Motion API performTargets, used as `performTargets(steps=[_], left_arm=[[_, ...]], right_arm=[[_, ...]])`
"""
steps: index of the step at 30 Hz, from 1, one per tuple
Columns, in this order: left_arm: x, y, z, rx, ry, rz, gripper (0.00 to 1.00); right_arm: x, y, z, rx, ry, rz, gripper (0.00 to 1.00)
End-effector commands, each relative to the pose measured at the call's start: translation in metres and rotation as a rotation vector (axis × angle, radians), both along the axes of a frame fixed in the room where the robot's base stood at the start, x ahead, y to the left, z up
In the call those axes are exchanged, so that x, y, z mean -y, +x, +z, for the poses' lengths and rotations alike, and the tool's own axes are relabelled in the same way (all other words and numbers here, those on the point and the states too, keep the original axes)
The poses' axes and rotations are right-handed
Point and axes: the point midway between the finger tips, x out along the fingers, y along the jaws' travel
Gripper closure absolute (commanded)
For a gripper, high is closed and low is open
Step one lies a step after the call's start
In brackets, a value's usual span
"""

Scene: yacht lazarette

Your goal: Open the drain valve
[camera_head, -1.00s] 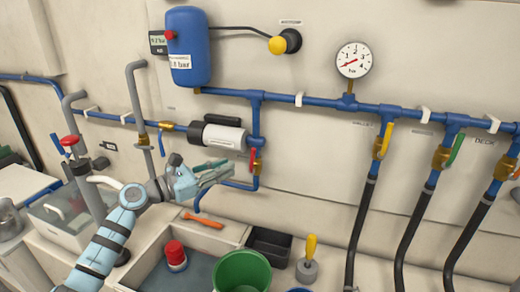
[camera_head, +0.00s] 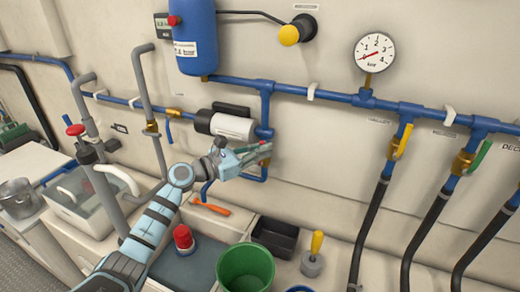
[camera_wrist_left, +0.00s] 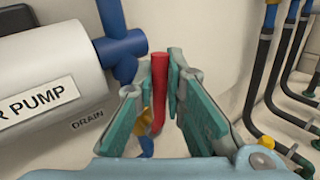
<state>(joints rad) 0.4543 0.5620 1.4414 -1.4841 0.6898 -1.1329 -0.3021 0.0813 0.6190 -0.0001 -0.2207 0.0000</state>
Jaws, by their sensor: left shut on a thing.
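The drain valve has a red lever handle (camera_wrist_left: 158,88), which stands roughly upright between my finger pads in the left wrist view. A brass bit of the valve body (camera_wrist_left: 147,117) shows behind the left finger, beside the printed word DRAIN. My left gripper (camera_head: 264,151) is shut on the red handle, at the blue pipe just right of the white pump (camera_head: 233,128). In the head view, the gripper hides most of the valve. My right gripper is not in view.
The pump body (camera_wrist_left: 50,80) is close on the left in the wrist view. Below the gripper are a black tray (camera_head: 275,236), a green bucket (camera_head: 245,268) and an orange tool (camera_head: 211,207). Valves with yellow (camera_head: 403,140) and green (camera_head: 482,155) handles are farther right.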

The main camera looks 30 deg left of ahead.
Motion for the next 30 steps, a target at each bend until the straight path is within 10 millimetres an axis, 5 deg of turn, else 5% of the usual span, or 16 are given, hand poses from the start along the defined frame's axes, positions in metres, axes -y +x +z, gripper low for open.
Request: performTargets(steps=[11, 19, 21, 30], left_arm=[[-0.011, -0.001, -0.006, 0.006, -0.141, 0.003, 1.00], [-0.011, -0.001, -0.001, 0.003, -0.158, 0.002, 1.00], [-0.011, -0.001, -0.001, 0.003, -0.158, 0.002, 0.81], [-0.011, -0.001, 0.000, 0.006, -0.157, 0.001, 0.80]], right_arm=[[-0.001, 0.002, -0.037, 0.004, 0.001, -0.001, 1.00], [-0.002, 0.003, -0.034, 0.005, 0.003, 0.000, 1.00], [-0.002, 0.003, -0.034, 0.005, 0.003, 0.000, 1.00], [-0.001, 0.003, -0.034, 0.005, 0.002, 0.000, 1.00]])
